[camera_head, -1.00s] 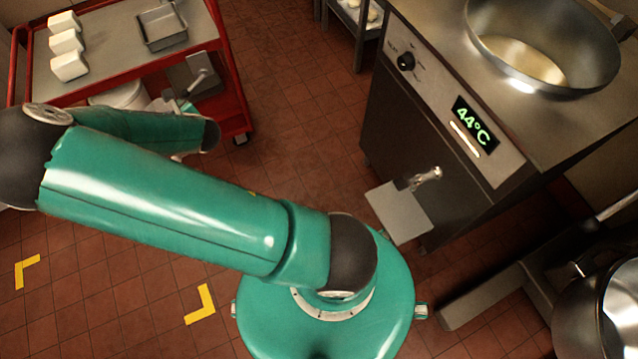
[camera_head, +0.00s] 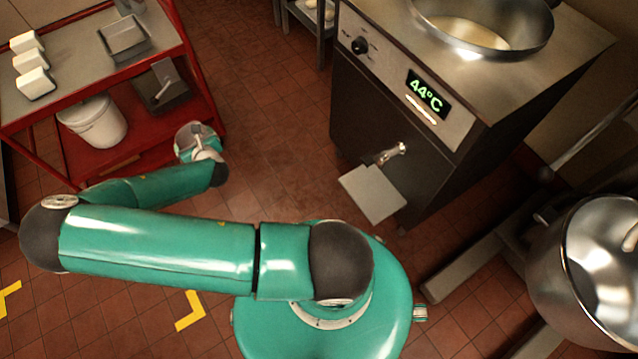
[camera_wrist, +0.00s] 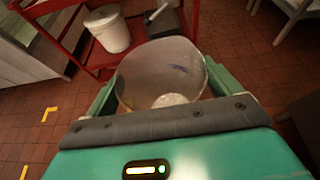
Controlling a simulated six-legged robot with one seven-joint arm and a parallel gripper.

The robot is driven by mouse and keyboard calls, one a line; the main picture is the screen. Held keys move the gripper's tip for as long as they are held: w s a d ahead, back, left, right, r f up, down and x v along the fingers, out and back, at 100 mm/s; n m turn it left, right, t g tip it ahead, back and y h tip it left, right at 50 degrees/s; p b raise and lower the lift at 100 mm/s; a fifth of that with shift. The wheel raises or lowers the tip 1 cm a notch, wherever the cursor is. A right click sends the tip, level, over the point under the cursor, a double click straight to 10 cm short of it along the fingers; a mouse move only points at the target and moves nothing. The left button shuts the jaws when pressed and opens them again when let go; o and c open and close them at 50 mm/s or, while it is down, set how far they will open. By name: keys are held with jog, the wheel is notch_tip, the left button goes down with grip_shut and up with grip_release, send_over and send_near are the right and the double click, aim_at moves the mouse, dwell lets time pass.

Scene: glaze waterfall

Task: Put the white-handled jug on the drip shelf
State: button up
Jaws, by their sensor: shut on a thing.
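The jug is in my gripper (camera_wrist: 162,88); in the wrist view it is a pale, translucent, wide-mouthed jug (camera_wrist: 160,72), with a finger on either side. In the head view, the jug (camera_head: 192,138) shows beyond the end of my arm, over the floor beside the red cart, its mouth facing up. A white part shows next to it, but I cannot tell whether this is its handle. The drip shelf (camera_head: 372,193) is a bare, flat grey plate on the front of the steel machine, below a tap (camera_head: 391,153). The jug is well left of it.
The steel machine (camera_head: 470,75) has a round bowl (camera_head: 482,45) on top and a 44°C display. The red cart (camera_head: 185,62) holds white blocks, a tray and a white bucket (camera_head: 93,121). A metal pot (camera_head: 590,270) stands at right. Tiled floor between cart and machine is clear.

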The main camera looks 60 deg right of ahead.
jog(key=s+d+f+m+g+h, duration=0.8)
jog(key=s+d+f+m+g, duration=0.95)
jog(key=s+f, duration=0.3)
jog(key=s+d+m+g+y, duration=0.1)
jog(key=s+d+m+g, duration=0.1)
jog(key=s+d, duration=0.3)
jog(key=s+d+f+m+g+y, duration=0.1)
jog(key=s+d, duration=0.4)
jog(key=s, duration=0.7)
jog(key=s+d+m+g+y, duration=0.3)
jog(key=s+d+m, duration=0.1)
jog(key=s, duration=0.5)
jog(key=shift+s+d+f, duration=0.15)
jog(key=shift+s+d, duration=0.15)
jog(key=shift+d, duration=0.4)
jog(key=o, duration=1.1)
jog(key=shift+m, duration=0.25)
